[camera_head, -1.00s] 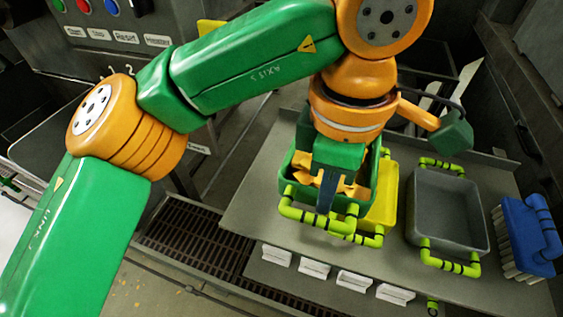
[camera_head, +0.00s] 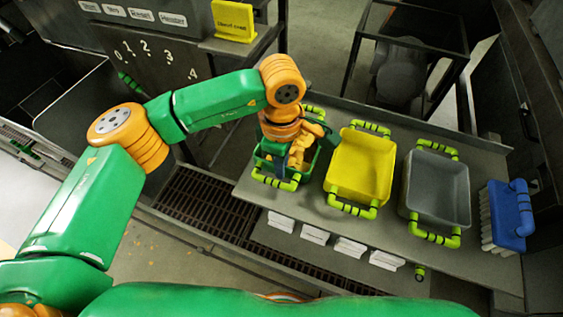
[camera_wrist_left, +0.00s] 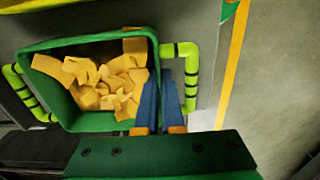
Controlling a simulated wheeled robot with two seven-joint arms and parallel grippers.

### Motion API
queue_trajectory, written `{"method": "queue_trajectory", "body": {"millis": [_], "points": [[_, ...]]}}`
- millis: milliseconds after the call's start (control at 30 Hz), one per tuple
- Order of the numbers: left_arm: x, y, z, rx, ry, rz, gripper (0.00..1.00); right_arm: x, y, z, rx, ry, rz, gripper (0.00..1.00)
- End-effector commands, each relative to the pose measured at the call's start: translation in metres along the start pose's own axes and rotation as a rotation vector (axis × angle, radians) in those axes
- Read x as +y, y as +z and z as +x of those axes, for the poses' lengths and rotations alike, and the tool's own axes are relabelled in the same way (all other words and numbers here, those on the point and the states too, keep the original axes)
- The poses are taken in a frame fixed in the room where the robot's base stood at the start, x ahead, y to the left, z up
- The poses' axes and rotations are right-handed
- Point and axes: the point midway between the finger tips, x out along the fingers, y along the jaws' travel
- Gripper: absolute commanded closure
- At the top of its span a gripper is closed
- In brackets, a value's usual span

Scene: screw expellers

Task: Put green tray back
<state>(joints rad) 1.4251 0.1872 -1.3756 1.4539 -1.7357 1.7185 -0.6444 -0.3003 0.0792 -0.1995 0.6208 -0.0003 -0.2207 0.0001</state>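The green tray (camera_head: 262,166) stands at the left end of the grey metal table, beside the yellow tray. It has lime-green handles and holds yellow-orange chunks (camera_wrist_left: 100,80), which show in the left wrist view. My left gripper (camera_head: 282,163) is over its near side. In the left wrist view its two blue fingers (camera_wrist_left: 159,85) straddle the tray's right wall, close together, between the chunks and the right handle (camera_wrist_left: 190,72). They look shut on the wall; the contact itself is partly hidden. My wrist covers part of the tray in the head view. My right gripper is not in view.
The yellow tray (camera_head: 358,168) and the grey tray (camera_head: 438,190) stand in a row to the right, both looking empty. A blue brush (camera_head: 510,212) is at the right end.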

Motion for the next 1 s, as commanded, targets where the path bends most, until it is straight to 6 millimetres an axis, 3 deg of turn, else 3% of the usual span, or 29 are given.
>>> {"method": "queue_trajectory", "body": {"millis": [33,100,167,500,567,667,833,1000], "points": [[0.0,0.0,0.003,0.0,0.001,0.0,1.0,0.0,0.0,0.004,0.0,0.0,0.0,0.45],[0.0,0.0,0.002,0.0,0.0,0.0,0.79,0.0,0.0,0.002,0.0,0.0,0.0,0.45],[0.0,0.0,0.001,0.0,0.0,0.0,0.65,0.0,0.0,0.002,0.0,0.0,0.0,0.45],[0.0,0.0,-0.004,0.0,0.0,0.0,0.65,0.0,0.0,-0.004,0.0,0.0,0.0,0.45],[0.001,0.0,-0.007,0.0,0.003,0.0,0.65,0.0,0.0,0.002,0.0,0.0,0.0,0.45],[0.001,0.001,-0.024,0.0,0.005,0.002,0.65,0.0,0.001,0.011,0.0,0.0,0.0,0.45],[0.001,0.001,-0.07,0.001,0.007,-0.001,0.65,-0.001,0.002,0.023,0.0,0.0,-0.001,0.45],[0.001,0.001,-0.109,0.0,0.003,-0.001,0.65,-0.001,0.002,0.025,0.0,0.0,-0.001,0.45]]}}
